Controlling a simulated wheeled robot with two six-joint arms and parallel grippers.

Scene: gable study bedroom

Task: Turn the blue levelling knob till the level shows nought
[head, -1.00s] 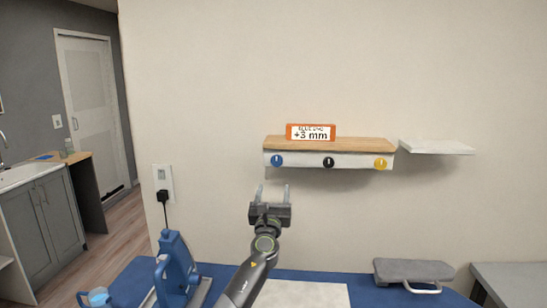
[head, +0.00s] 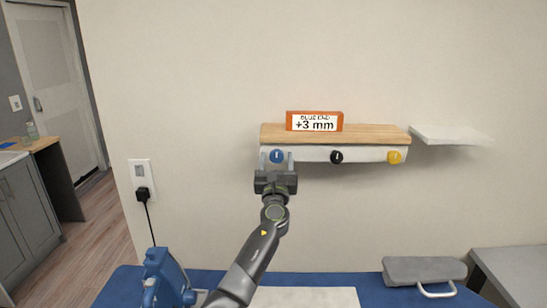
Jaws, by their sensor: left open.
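The blue levelling knob (head: 277,156) sits at the left end of the white front of a wooden shelf (head: 340,134). Its white mark looks about upright. My left gripper (head: 276,161) is open, with one finger on each side of the blue knob in the picture. I cannot tell whether the fingers touch it. The orange-framed level (head: 315,121) stands on the shelf and reads +3 mm; the smaller line above is hard to read. My right gripper is not in view.
A black knob (head: 337,157) and a yellow knob (head: 395,157) are on the same front, to the right. A white shelf (head: 448,136) is further right. Below are a blue table (head: 340,283), a blue device (head: 165,275) and a grey handled board (head: 425,271). A plug sits in the wall outlet (head: 142,178).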

